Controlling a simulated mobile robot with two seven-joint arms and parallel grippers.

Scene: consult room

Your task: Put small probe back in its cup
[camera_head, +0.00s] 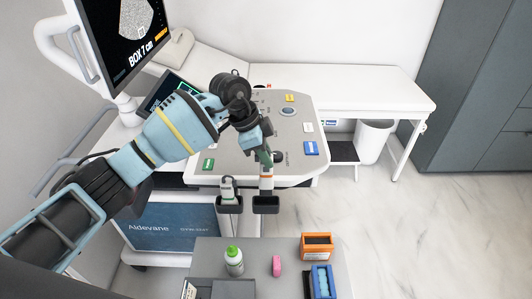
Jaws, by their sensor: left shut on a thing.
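My left gripper (264,157) reaches over the front edge of the ultrasound console, pointing down. A second pale probe (228,187) stands in the left-hand dark cup (230,206). The gripper's fingers hide the probe's upper part. My right gripper is not in view.
The grey console panel (235,160) has several coloured labels. Below, a grey cart top (290,250) carries a green-capped bottle (233,262), a pink block (277,266), an orange box (317,246) and a blue holder (322,283). A monitor (125,35) stands upper left. Open floor lies right.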

